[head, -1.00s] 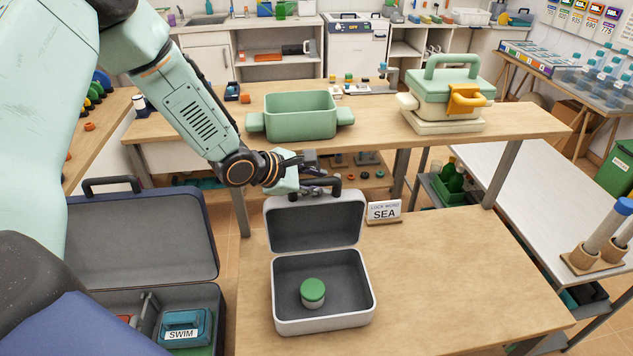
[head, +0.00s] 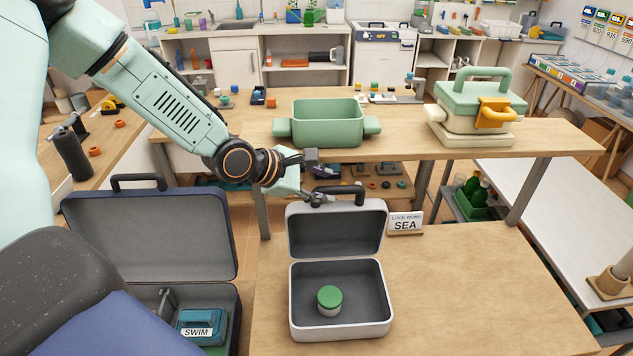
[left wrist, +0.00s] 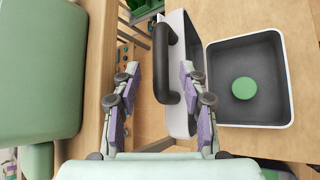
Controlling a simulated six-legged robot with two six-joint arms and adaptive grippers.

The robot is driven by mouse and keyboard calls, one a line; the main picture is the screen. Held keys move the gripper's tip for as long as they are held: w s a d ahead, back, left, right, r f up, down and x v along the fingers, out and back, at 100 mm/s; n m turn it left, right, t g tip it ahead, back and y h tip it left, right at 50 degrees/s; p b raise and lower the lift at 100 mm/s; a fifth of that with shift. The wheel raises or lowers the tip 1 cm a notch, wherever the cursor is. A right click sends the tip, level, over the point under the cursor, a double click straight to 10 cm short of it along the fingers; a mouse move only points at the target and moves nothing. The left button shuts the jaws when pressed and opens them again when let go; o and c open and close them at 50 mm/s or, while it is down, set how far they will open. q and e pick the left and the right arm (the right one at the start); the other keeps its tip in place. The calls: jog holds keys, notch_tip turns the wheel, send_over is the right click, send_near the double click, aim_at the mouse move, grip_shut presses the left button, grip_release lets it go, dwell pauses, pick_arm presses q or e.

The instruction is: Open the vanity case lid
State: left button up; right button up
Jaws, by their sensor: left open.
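The vanity case (head: 340,332) stands on the wooden table with its lid (head: 337,231) raised, about upright. A small jar with a green lid (head: 330,300) stands inside it; the jar also shows in the left wrist view (left wrist: 244,88). The lid's dark handle (head: 343,190) is at its top edge. My left gripper (head: 317,180) is just behind and above the lid. In the left wrist view its fingers (left wrist: 155,105) are apart, with the dark handle (left wrist: 161,70) between them. I cannot tell whether they touch the lid. My right gripper is not in view.
A sign reading SEA (head: 405,222) stands right of the lid. A larger open case (head: 150,235) with a SWIM box (head: 200,325) is at left. A green tub (head: 328,122) and a green-lidded cooker (head: 478,105) stand on the bench behind. The table's right side is clear.

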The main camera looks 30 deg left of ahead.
pick_arm(q)
jog(key=shift+s+a+r, duration=0.15)
jog(key=shift+s+r, duration=0.3)
jog(key=shift+s, duration=0.05)
jog(key=shift+s, duration=0.15)
dwell(0.4)
